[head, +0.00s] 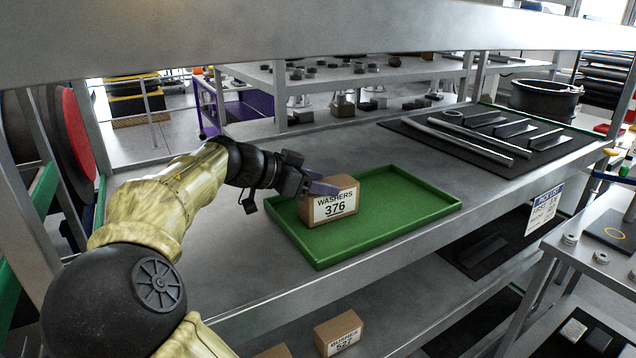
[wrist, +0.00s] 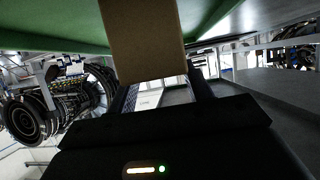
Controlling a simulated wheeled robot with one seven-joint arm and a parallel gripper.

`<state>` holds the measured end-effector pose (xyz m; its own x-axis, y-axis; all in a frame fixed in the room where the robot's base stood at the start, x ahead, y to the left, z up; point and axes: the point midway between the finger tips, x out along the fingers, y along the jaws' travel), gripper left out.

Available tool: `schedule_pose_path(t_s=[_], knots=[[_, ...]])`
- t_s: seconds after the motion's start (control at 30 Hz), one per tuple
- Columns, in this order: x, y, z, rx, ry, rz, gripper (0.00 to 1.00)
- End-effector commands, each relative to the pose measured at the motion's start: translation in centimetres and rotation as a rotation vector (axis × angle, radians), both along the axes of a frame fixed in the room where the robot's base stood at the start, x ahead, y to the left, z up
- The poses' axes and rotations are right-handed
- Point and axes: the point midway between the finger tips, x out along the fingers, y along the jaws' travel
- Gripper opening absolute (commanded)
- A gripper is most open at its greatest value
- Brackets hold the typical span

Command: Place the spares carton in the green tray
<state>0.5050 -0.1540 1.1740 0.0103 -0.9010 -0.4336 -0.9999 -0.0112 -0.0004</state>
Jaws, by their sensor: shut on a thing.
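The spares carton (head: 335,203) is a brown box with a white label reading WASHERS 376. It is at the left part of the green tray (head: 400,218), upright, over the tray's floor. I cannot tell whether its base touches the floor. My gripper (head: 322,188) is shut on the carton from the left, near its top. In the wrist view the carton (wrist: 146,42) fills the upper middle, with the green tray (wrist: 50,38) behind it. The far finger is hidden by the carton.
The tray sits on a grey metal shelf (head: 240,268) with an upper beam (head: 300,30) close above. A black mat (head: 500,140) with rods and bars lies to the right. Other brown cartons (head: 338,333) stand on the shelf below. The tray's right part is clear.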

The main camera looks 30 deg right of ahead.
Motion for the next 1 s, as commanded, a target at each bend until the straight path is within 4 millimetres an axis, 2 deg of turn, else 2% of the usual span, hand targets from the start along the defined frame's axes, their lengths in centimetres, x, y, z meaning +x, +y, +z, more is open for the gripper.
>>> schedule_pose_path(t_s=[0.17, 0.2, 0.3, 0.67, 0.87, 1.0], knots=[[0.0, 0.0, 0.0, -0.001, -0.001, 0.0, 0.17], [0.0, 0.0, -0.1, 0.0, 0.0, 0.0, 0.53], [0.0, 0.0, -0.1, 0.0, 0.0, 0.0, 0.72], [0.0, 0.0, 0.2, 0.0, 0.0, 0.001, 0.73], [0.1, 2.3, 1.2, -0.002, -0.001, 0.007, 0.73], [0.1, 4.6, 2.2, -0.001, -0.003, 0.008, 0.73]])
